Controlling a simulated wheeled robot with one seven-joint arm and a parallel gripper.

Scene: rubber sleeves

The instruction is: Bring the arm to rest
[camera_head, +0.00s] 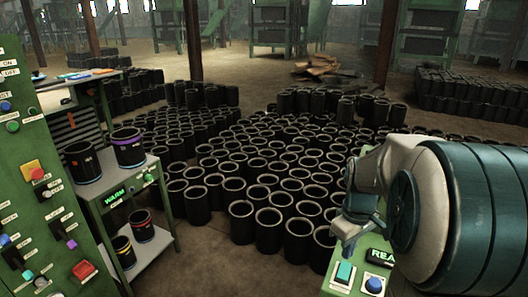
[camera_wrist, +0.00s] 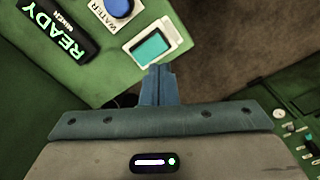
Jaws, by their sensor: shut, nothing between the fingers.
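My gripper (camera_wrist: 158,72) shows in the wrist view with its blue-grey fingers pressed together and nothing between them. In the head view my arm comes in from the right, and my gripper (camera_head: 347,246) points down beside the green panel with the lit READY display (camera_head: 380,256). The fingertips are close to the teal button (camera_head: 344,272); I cannot tell whether they touch the panel. In the wrist view the teal button (camera_wrist: 151,47), the blue button (camera_wrist: 117,8) and the READY display (camera_wrist: 58,45) lie just beyond the fingers.
Many black rubber sleeves (camera_head: 270,215) stand on the floor ahead. At left a green cart (camera_head: 112,184) holds several banded sleeves beside a green control panel (camera_head: 40,190) with knobs and buttons. Brown floor (camera_head: 205,245) is clear between cart and sleeves.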

